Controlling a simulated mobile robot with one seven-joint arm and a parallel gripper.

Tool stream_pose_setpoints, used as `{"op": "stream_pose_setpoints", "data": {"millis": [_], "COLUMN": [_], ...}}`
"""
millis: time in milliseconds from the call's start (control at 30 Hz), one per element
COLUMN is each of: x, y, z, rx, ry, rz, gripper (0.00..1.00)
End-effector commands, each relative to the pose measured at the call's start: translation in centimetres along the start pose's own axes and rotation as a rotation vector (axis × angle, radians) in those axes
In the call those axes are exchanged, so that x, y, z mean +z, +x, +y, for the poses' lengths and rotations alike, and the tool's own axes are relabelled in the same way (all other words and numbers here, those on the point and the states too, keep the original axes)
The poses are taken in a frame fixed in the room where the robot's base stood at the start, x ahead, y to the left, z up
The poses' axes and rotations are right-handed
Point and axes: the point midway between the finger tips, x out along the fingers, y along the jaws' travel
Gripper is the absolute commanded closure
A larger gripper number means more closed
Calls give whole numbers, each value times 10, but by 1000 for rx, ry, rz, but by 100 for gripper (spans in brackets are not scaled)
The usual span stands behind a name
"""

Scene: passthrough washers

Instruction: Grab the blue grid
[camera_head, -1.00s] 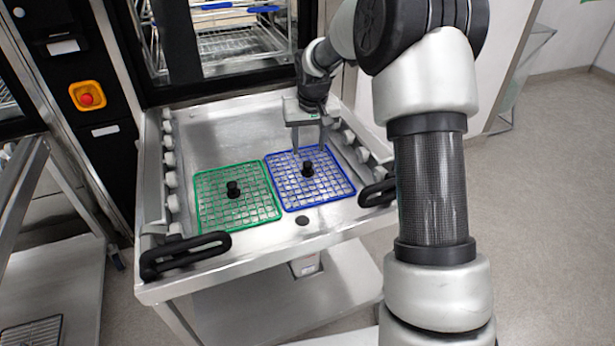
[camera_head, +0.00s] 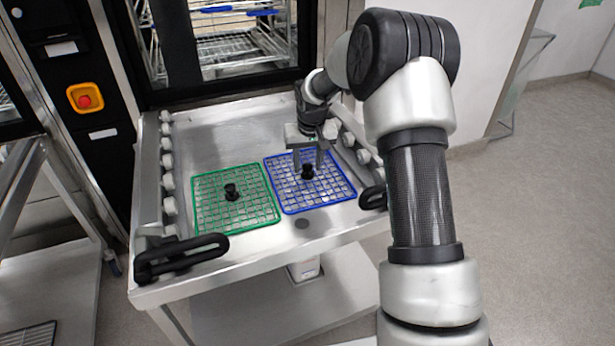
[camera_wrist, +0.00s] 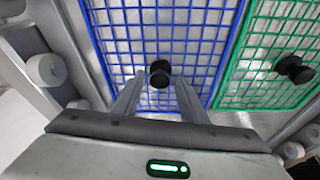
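The blue grid (camera_head: 330,195) lies flat on the right part of a steel cart top, with a black knob (camera_head: 308,171) standing at its middle. The grid and its knob (camera_wrist: 159,76) also show in the wrist view. My gripper (camera_head: 308,168) points down over the blue grid, its two fingers apart on either side of the knob. In the wrist view my gripper (camera_wrist: 160,82) is open, with the knob between or just beyond the fingertips. I cannot tell whether a finger touches it.
A green grid (camera_head: 250,212) with its own black knob lies left of the blue one. The steel cart (camera_head: 225,130) has rollers along both sides and black handles (camera_head: 180,258) in front. A machine with wire racks stands behind. The cart's back area is clear.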

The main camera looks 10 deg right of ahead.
Motion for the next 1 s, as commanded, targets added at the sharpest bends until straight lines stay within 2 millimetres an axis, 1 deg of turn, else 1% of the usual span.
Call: {"op": "stream_pose_setpoints", "data": {"millis": [33,167,200,500,600,667,900,1000], "x": [0,0,0,0,-2,-4,-18,-22], "y": [0,0,0,-1,-6,-14,-61,-78], "z": [0,0,0,0,0,0,0,0], "rx": [0,0,0,0,1,1,1,1], "ry": [0,0,0,0,0,-1,0,0], "rz": [0,-1,-1,1,2,3,4,3], "gripper": [70,92,99,100,100,100,100,100]}}
